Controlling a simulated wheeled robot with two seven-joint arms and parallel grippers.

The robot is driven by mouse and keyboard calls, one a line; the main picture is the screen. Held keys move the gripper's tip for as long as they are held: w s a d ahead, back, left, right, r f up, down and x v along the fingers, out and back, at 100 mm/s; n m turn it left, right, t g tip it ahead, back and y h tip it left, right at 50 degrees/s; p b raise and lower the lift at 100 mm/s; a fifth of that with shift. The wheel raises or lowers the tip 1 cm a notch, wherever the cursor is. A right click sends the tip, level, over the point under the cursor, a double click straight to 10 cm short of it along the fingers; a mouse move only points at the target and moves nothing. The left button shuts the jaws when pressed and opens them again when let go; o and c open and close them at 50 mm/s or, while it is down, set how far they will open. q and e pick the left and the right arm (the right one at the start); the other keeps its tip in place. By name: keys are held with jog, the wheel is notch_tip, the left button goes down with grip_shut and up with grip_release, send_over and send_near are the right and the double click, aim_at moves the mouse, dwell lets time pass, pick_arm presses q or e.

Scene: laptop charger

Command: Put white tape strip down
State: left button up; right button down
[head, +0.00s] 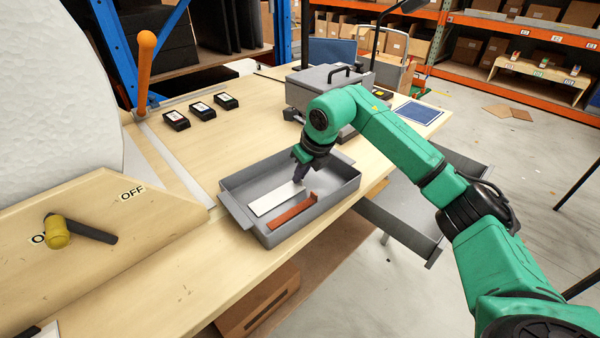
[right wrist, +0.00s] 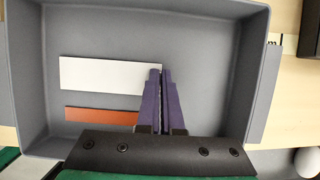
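The white tape strip (head: 276,198) lies flat in the grey tray (head: 236,213), beside a shorter orange-brown strip (head: 293,214). My right gripper (head: 299,178) reaches down into the tray at the far end of the white strip. In the right wrist view its purple fingers (right wrist: 161,73) are together, with only a thin line between them. The right end of the white strip (right wrist: 105,75) meets the left finger and is partly covered by it. No part of the strip shows between the fingers. My left gripper is out of view.
The tray stands on a wooden table (head: 190,252) near its front edge. Several black boxes (head: 201,110) lie behind it. A grey toolbox (head: 311,84) stands farther back. An orange-handled lever (head: 145,62) and an OFF-marked panel (head: 95,215) with a yellow-ended handle are at left.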

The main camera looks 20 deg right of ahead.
jog(key=shift+a+f, duration=0.1)
jog(key=c, duration=1.1)
grip_release()
jog(key=shift+r, duration=0.3)
jog(key=b+v, duration=0.1)
jog(key=v, duration=1)
jog(key=shift+s+r, duration=0.2)
jog(key=shift+r, duration=0.15)
